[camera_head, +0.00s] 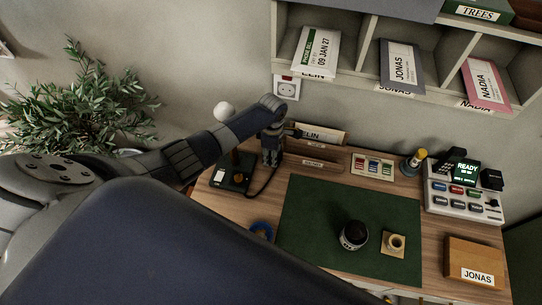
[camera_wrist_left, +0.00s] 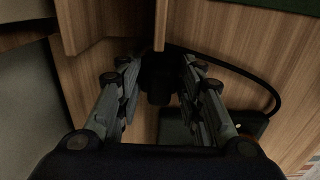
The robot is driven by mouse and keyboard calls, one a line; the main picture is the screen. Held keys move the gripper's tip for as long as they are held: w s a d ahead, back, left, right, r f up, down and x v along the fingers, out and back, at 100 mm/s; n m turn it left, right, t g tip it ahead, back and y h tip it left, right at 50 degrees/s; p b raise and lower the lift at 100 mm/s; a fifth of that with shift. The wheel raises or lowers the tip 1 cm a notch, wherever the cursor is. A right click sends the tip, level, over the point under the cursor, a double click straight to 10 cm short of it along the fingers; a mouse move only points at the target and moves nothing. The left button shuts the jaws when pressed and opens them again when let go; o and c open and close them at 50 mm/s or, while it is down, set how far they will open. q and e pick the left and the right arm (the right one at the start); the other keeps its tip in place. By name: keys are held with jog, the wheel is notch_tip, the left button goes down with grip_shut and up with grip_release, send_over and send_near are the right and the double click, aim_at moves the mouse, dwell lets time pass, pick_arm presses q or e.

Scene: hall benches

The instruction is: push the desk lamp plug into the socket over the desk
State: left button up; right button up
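The socket (camera_head: 287,87) is a white plate on the wall under the shelf, with nothing in it. The desk lamp has a dark base (camera_head: 231,178) on the desk's left end and a white globe (camera_head: 224,111); my left arm hides part of it. My left gripper (camera_head: 270,160) points down over the desk, below the socket. In the left wrist view the black plug (camera_wrist_left: 159,85) lies between the fingertips, which seem to meet its sides. Its black cable (camera_wrist_left: 245,74) loops right to the lamp base (camera_wrist_left: 245,123). My right gripper is not in view.
Wooden letter holders (camera_head: 318,137) stand right beside my left gripper. A plant (camera_head: 75,95) stands left.

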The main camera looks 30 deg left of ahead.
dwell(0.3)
pick_arm(q)
jog(key=shift+r, duration=0.8)
jog(key=shift+s+d+r+b, duration=0.1)
jog(key=shift+s+r+b, duration=0.05)
jog(key=shift+r, duration=0.35)
jog(key=shift+s+d+r+b, duration=0.1)
jog(key=shift+r+b, duration=0.05)
jog(key=shift+r, duration=0.3)
jog(key=s+d, duration=0.2)
jog(key=s, duration=0.2)
jog(key=s+d+r+b, duration=0.1)
jog(key=s+d, duration=0.2)
jog(key=s, duration=0.2)
jog(key=s+d, duration=0.2)
jog(key=s, duration=0.2)
jog(key=shift+s+d+r+b, duration=0.2)
jog(key=shift+s+r+b, duration=0.05)
jog(key=shift+b, duration=0.15)
